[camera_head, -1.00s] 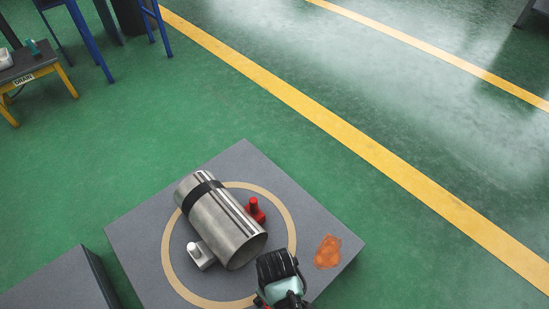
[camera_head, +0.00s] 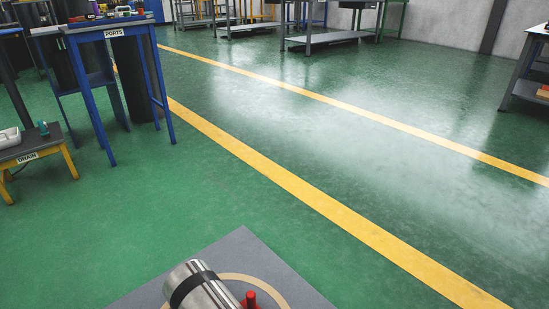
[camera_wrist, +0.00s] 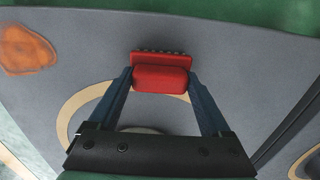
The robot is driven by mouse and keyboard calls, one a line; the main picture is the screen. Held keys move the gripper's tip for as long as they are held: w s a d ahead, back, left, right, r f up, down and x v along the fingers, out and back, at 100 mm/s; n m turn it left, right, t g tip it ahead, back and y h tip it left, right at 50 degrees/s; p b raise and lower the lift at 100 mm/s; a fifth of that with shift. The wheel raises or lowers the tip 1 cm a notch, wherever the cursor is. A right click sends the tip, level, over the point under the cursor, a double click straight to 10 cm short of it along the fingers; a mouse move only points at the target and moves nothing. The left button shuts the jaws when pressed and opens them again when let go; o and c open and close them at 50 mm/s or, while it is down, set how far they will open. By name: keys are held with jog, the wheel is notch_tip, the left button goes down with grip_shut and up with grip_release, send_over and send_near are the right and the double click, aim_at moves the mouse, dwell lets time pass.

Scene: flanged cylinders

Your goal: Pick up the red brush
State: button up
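The red brush (camera_wrist: 161,78) is in the upper middle of the wrist view, with a row of dark bristles along its far edge. My gripper (camera_wrist: 160,86) has its two blue fingers against the brush's left and right sides, shut on it. The grey platform (camera_wrist: 230,60) shows behind it. I cannot tell how high the brush is above the platform. The gripper is out of the head view now.
An orange-brown patch (camera_wrist: 27,50) marks the platform. A blue PORTS table (camera_head: 115,35) and low DRAIN stand (camera_head: 35,148) are at left.

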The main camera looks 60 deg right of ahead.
jog(key=c, duration=0.7)
jog(key=shift+r, duration=0.1)
notch_tip(320, 180, up, 10)
jog(key=p, duration=0.7)
